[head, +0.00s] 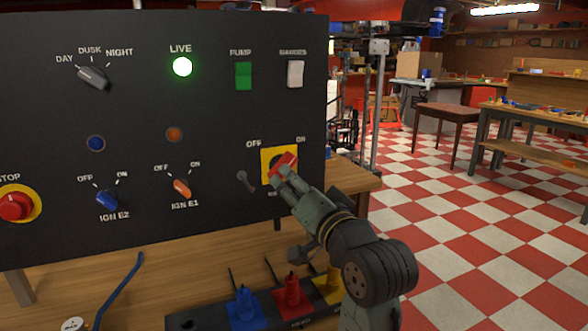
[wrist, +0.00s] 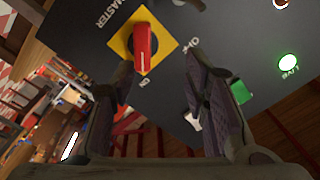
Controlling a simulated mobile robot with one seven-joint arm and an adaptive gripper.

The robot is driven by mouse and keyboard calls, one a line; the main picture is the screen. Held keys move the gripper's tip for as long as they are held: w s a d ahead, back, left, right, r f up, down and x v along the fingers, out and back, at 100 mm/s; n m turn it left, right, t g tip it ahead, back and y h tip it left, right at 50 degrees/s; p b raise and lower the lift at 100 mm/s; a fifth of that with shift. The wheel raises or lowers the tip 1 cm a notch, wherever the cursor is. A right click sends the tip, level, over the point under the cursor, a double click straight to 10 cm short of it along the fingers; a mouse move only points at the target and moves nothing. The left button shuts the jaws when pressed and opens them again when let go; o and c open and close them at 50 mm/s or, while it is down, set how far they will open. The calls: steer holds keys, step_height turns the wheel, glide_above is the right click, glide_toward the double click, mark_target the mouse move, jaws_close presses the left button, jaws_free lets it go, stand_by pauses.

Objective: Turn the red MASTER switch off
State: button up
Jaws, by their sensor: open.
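The red MASTER switch (head: 285,160) is a red handle on a yellow square plate (head: 266,152) at the lower right of the dark panel. In the wrist view the red handle (wrist: 146,48) points toward the ON label. My gripper (head: 284,176) is at the switch and partly hides it in the head view. In the wrist view my gripper (wrist: 160,60) is open, with the handle between the two fingers in the picture, nearer the left finger. I cannot tell whether a finger touches it. The LIVE lamp (head: 182,67) is lit green.
A toggle lever (head: 245,181) sits just left of the switch. The orange IGN E1 knob (head: 182,188), blue IGN E2 knob (head: 106,199) and red STOP button (head: 15,206) are farther left. Blue and red connectors (head: 290,293) stand on the bench below. Open floor lies right.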

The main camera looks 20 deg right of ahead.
steer(key=w+d+p, duration=0.1)
steer(key=w+p, duration=0.1)
steer(key=w, duration=0.8)
steer(key=shift+d+f+m+h, duration=0.25)
steer(key=shift+f+m+h, duration=0.05)
steer(key=shift+f+m, duration=0.15)
steer(key=shift+w, duration=0.1)
steer(key=shift+c, duration=0.4)
jaws_close()
